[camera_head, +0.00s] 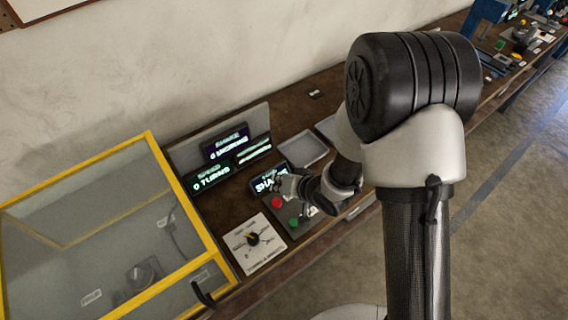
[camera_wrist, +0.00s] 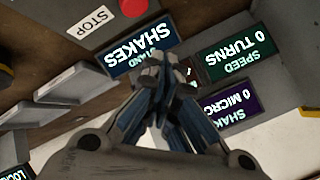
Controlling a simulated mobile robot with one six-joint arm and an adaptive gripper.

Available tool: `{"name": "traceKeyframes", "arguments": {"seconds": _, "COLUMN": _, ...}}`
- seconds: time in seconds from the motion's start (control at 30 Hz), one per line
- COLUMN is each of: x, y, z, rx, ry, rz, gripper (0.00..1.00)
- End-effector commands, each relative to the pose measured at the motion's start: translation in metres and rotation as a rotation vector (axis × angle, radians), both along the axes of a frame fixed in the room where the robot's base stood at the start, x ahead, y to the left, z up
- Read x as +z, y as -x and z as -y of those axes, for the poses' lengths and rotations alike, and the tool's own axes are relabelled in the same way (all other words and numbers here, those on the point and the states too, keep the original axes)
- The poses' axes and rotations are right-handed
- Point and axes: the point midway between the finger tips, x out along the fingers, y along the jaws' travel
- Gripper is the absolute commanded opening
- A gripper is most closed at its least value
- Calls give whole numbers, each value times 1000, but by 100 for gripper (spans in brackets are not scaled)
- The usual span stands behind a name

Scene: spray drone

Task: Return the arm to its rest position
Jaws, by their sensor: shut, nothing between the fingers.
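My gripper (camera_wrist: 158,75) is shut and empty in the wrist view, its fingertips together in front of a display reading "SHAKES" (camera_wrist: 118,52). In the head view my gripper (camera_head: 281,184) is small and partly hidden by my own arm. It hovers over the bench by the same display (camera_head: 264,182), close to a red button (camera_head: 277,202) and a green button (camera_head: 293,222). My arm is bent out over the bench from the right. I cannot tell whether the fingertips touch the display.
A yellow-framed clear enclosure (camera_head: 180,212) stands at the left. The wall is close behind; open floor (camera_head: 500,190) lies at the right.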

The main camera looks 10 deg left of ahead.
Motion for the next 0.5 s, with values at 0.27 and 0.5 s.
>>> {"name": "traceKeyframes", "arguments": {"seconds": 0.27, "x": 7, "y": -6, "z": 6, "rx": -9, "ry": 17, "rz": 16, "gripper": 0}}
{"name": "traceKeyframes", "arguments": {"seconds": 0.5, "x": 76, "y": -38, "z": 78, "rx": -116, "ry": 220, "rz": 120, "gripper": 0}}
